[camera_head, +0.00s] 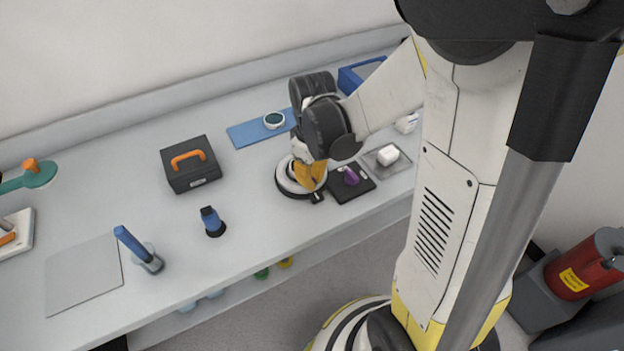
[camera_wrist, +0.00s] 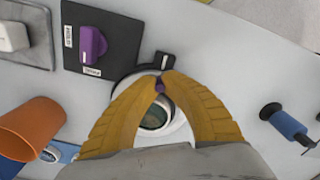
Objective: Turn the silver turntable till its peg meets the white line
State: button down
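The silver turntable (camera_head: 285,184) is a round, pale disc in a dark ring near the bench's front edge. In the wrist view its rim (camera_wrist: 183,128) shows between my fingers, around a dark round centre. A black tab (camera_wrist: 165,61) with a short white line sticks out from its ring; it also shows in the head view (camera_head: 318,197). My gripper (camera_wrist: 160,78) points down over the turntable, its yellow fingertips nearly together. A small purple peg (camera_wrist: 159,87) shows between them, close to the white line. The fingertips partly hide it. In the head view my gripper (camera_head: 310,180) covers part of the disc.
A black plate with a purple knob (camera_wrist: 93,44) stands close beside the turntable. A white block (camera_head: 388,155) lies beyond it. An orange cup (camera_wrist: 30,128) is near my gripper. A blue-handled tool (camera_head: 212,221) and a black case (camera_head: 190,166) stand to the left.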

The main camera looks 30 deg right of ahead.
jog(key=c, duration=1.8)
grip_release()
jog(key=shift+o, duration=0.2)
notch_tip(320, 180, up, 12)
